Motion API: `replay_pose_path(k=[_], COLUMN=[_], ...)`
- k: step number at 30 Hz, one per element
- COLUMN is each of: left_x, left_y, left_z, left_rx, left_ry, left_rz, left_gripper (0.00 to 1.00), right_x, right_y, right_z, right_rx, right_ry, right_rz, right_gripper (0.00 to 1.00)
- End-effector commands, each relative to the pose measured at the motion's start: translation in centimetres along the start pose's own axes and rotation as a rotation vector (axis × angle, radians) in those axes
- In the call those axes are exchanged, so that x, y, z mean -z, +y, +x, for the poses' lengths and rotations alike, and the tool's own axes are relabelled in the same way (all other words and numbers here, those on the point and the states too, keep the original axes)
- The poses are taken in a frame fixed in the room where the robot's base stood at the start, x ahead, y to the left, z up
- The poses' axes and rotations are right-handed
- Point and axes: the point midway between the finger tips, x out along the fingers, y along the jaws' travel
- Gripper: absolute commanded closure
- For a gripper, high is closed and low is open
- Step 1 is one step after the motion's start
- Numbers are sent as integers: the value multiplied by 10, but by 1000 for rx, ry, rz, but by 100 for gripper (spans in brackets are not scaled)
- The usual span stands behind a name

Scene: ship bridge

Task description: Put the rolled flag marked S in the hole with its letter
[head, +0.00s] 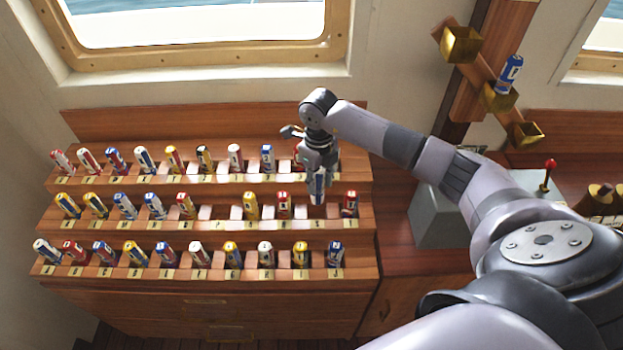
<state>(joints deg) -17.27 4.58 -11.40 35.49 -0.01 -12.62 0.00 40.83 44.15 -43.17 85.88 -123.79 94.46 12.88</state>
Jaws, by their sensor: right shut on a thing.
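My right gripper (318,169) is shut on a blue and white rolled flag (318,188). It holds the flag roughly upright, pointing down, over the right part of the middle row of the wooden flag rack (215,285). The flag's lower end is at or just above a slot between a red flag (283,204) and another red flag (350,203); I cannot tell whether it is inside. The letter on the held flag and the slot label are too small to read. My left gripper is out of view.
Several rolled flags stand in three stepped rows. An empty slot (222,212) shows in the middle row. My right arm hides part of the top row. Brass holders, one with a blue flag (509,72), hang on the wall. A grey console (440,215) stands right of the rack.

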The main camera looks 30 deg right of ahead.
Motion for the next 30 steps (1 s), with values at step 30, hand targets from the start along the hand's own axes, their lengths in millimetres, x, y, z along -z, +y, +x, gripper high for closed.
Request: replay_pose_path(k=[30], left_x=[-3], left_y=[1], left_z=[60], left_rx=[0], left_ry=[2], left_rz=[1], left_gripper=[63], right_x=[0], right_y=[1], right_z=[82], right_rx=[0], right_ry=[-1], right_rz=[-3], right_gripper=[99])
